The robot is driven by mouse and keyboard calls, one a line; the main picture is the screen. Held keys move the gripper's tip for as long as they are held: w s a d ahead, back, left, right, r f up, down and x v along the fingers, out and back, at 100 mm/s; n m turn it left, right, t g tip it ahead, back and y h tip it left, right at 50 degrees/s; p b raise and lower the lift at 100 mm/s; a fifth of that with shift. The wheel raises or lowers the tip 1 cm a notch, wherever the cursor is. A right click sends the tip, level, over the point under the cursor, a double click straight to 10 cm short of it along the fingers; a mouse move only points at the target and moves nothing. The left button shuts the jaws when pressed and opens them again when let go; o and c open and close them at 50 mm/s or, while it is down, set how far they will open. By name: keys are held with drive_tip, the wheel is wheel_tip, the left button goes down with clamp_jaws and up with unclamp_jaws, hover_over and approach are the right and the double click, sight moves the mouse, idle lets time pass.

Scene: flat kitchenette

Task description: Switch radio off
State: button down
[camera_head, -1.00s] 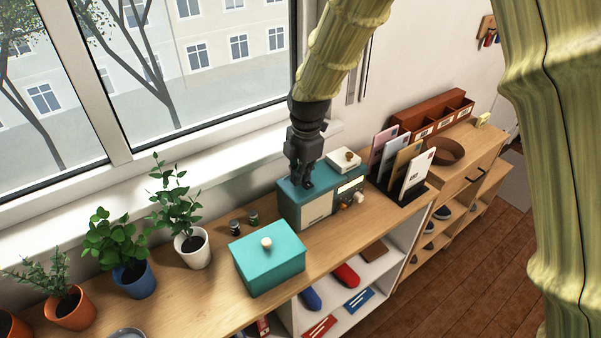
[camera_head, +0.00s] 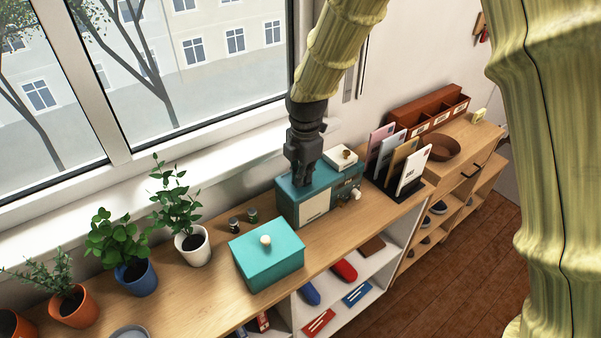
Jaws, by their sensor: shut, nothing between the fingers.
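The radio (camera_head: 316,207) is a teal box with a pale front panel and knobs on the right of its front. It stands on the wooden shelf top beneath the window. My gripper (camera_head: 303,184) is shut and empty, pointing down at the left part of the radio's top. Its fingertips are at or just above the top surface; I cannot tell whether they touch. The gripper hides part of the radio's top. A light-coloured knob (camera_head: 355,195) sticks out at the front right.
A white box (camera_head: 341,157) sits on or behind the radio's right end. A teal lidded box (camera_head: 267,258) stands left of the radio, with two small jars (camera_head: 234,226) behind. A letter rack (camera_head: 409,190) stands to the right. Potted plants (camera_head: 133,277) fill the left.

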drive_tip(key=shift+r, duration=0.1)
drive_tip(key=r+p, duration=0.3)
drive_tip(key=r, duration=0.1)
drive_tip(key=shift+w+a+p, duration=0.15)
drive_tip(key=shift+w+p, duration=0.1)
drive_tip(key=shift+p, duration=0.1)
drive_tip(key=shift+w+r+b, duration=0.1)
drive_tip(key=shift+r+b, duration=0.05)
drive_tip(key=shift+b, duration=0.15)
wheel_tip(320, 180, up, 9)
drive_tip(key=b, duration=0.2)
drive_tip(key=shift+w+a+r+b, duration=0.2)
drive_tip(key=shift+w+a+b, duration=0.15)
drive_tip(key=shift+w, duration=0.05)
